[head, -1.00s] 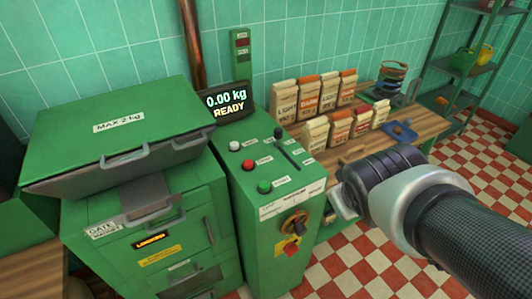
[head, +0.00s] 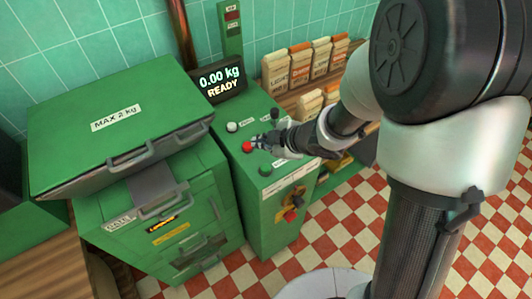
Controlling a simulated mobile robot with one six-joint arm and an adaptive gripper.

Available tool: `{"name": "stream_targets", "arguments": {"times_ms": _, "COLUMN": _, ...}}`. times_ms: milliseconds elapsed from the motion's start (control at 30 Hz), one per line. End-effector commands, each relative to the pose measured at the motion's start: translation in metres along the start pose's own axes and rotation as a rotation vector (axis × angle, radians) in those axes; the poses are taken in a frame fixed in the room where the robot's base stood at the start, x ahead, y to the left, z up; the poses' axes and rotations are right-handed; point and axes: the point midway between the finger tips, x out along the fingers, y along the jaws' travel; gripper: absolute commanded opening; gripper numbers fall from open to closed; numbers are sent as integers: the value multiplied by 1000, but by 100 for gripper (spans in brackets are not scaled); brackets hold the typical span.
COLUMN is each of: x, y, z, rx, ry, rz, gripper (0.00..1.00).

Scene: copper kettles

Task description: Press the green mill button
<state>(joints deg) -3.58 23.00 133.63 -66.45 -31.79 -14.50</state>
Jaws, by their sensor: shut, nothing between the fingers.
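The green mill button (head: 265,170) is on the sloping top of the green control cabinet (head: 247,192), near its front edge. It looks dark green and is in plain view. A red button (head: 247,147) sits behind it, and a white button (head: 232,127) sits farther back. My gripper (head: 259,142) reaches in from the right over the panel. Its fingers are shut and empty, with the tips close to the red button, behind the green button. I cannot tell whether the tips touch the panel. My gripper and wrist hide the panel's right part.
A display (head: 218,83) reading 0.00 kg READY stands behind the panel. The green mill with its MAX 2 kg lid (head: 115,118) is to the left. Paper bags (head: 300,66) stand on a wooden bench behind my arm. Checkered floor (head: 330,235) lies in front.

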Motion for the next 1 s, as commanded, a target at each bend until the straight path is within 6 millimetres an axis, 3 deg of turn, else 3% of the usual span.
{"name": "stream_targets", "arguments": {"times_ms": 467, "x": 6, "y": -4, "z": 5, "rx": 2, "ry": -2, "rz": 2, "gripper": 0}}
{"name": "stream_targets", "arguments": {"times_ms": 1000, "x": 54, "y": -39, "z": 40, "rx": 3, "ry": -3, "rz": 2, "gripper": 0}}
